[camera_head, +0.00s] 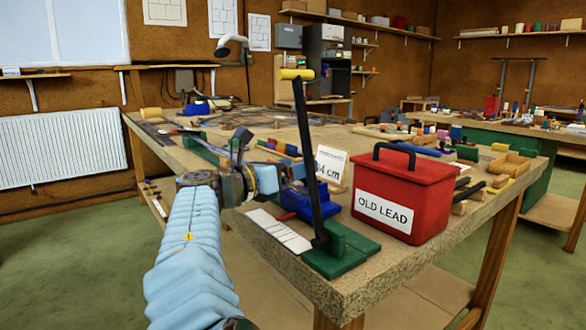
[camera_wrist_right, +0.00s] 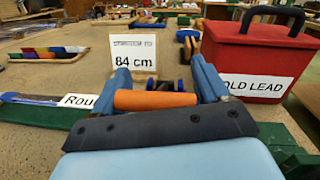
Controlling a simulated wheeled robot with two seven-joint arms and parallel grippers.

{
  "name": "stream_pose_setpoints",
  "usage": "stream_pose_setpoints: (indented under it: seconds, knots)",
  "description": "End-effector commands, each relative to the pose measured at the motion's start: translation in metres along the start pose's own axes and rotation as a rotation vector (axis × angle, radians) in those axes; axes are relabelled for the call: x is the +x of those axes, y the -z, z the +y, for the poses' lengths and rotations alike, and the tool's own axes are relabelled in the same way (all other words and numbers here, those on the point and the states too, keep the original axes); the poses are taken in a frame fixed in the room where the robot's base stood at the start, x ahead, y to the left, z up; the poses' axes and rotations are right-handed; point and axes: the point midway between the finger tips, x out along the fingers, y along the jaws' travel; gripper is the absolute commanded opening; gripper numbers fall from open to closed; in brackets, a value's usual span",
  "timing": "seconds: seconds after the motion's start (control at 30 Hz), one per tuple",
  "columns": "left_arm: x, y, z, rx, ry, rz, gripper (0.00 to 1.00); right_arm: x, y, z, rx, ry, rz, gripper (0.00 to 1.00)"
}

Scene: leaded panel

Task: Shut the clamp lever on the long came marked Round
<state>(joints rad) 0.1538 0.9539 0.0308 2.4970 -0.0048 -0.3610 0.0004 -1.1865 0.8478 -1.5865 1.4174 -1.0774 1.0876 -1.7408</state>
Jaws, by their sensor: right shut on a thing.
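The name label (camera_wrist_right: 78,101), partly cut off and reading "Rou", lies on a long strip left of my right gripper in the wrist view. A black lever (camera_head: 307,150) with a yellow grip stands nearly upright on a green base (camera_head: 343,252) at the near table corner. My right gripper (camera_head: 284,177) is behind this lever in the head view. In the wrist view its blue fingers (camera_wrist_right: 165,88) are shut on an orange cylindrical handle (camera_wrist_right: 155,100). What the handle joins is hidden. My left gripper is not in view.
A red box marked OLD LEAD (camera_head: 403,195) stands right of the lever. An 84 cm card (camera_head: 330,163) stands behind. A white strip (camera_head: 280,231) lies at the table's near edge, its text unreadable. Another yellow grip (camera_head: 151,113) is at the far left.

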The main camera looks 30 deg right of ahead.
Motion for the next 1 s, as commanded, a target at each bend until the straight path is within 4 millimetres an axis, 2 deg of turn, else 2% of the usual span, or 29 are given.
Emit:
stream_pose_setpoints:
  seconds: [0.03,0.1,0.27,0.37,0.63,0.67,0.8,1.0]
  knots:
    - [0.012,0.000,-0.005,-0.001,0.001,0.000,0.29,-0.002,0.009,0.001,-0.002,0.009,-0.035,0.20]
    - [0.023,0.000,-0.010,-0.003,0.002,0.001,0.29,-0.005,0.015,0.003,-0.009,0.019,-0.097,0.20]
    - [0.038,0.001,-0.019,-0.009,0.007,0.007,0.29,-0.011,0.022,0.005,-0.023,0.039,-0.226,0.20]
    - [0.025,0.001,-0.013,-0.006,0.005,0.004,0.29,-0.014,0.020,0.005,-0.022,0.038,-0.236,0.19]
    - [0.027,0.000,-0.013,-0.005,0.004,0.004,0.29,-0.015,0.023,0.006,-0.019,0.035,-0.236,0.18]
    - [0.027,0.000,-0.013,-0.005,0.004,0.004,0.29,-0.015,0.023,0.006,-0.019,0.035,-0.236,0.74]
    - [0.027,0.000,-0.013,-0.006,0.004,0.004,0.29,-0.015,0.024,0.006,-0.020,0.036,-0.235,0.93]
    - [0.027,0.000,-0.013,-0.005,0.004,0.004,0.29,-0.014,0.024,0.006,-0.021,0.037,-0.234,0.93]
